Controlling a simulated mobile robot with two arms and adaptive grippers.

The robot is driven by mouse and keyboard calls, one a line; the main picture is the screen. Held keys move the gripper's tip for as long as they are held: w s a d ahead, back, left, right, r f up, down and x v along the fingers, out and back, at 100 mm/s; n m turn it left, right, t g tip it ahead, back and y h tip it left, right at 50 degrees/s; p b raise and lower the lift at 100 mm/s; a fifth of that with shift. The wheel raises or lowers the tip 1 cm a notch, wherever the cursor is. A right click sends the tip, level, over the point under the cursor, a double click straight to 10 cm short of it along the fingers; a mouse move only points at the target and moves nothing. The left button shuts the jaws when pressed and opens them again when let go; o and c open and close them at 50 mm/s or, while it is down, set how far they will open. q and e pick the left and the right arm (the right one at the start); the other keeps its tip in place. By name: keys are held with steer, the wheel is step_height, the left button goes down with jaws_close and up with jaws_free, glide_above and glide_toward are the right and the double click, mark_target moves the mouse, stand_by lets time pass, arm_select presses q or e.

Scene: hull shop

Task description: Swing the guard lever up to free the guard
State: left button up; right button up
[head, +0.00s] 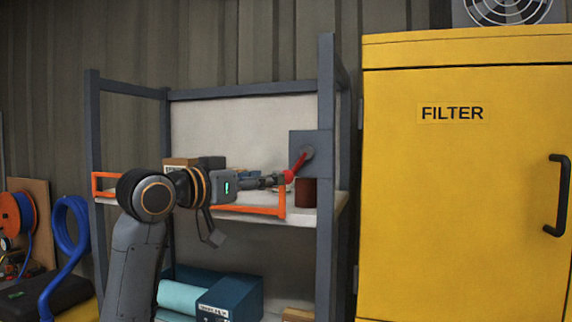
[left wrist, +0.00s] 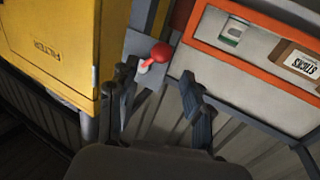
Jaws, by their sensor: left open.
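The guard lever (head: 298,165) has a red grip and hangs down and to the left from a round pivot on a grey plate (head: 321,143) at the shelf's right post. The guard (head: 246,210) is an orange frame across the front of the middle shelf. My left gripper (head: 282,180) is at the lever's lower end; I cannot tell there whether they touch. In the left wrist view my left gripper (left wrist: 157,82) is open, and the red lever knob (left wrist: 160,53) shows beyond and between the fingertips. The orange guard (left wrist: 245,60) is to its right. My right gripper is not in view.
A yellow filter cabinet (head: 455,200) stands close to the right of the shelf rack (head: 326,240). A dark red container (head: 306,192) and boxes (head: 180,162) stand on the middle shelf. A blue hose (head: 70,240) is at the left.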

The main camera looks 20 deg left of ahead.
mark_target(287, 176)
arm_select(q)
steer(key=p+x, duration=0.3)
steer(key=x, duration=0.4)
steer(key=shift+w, duration=0.25)
steer(key=shift+f, duration=0.15)
jaws_close()
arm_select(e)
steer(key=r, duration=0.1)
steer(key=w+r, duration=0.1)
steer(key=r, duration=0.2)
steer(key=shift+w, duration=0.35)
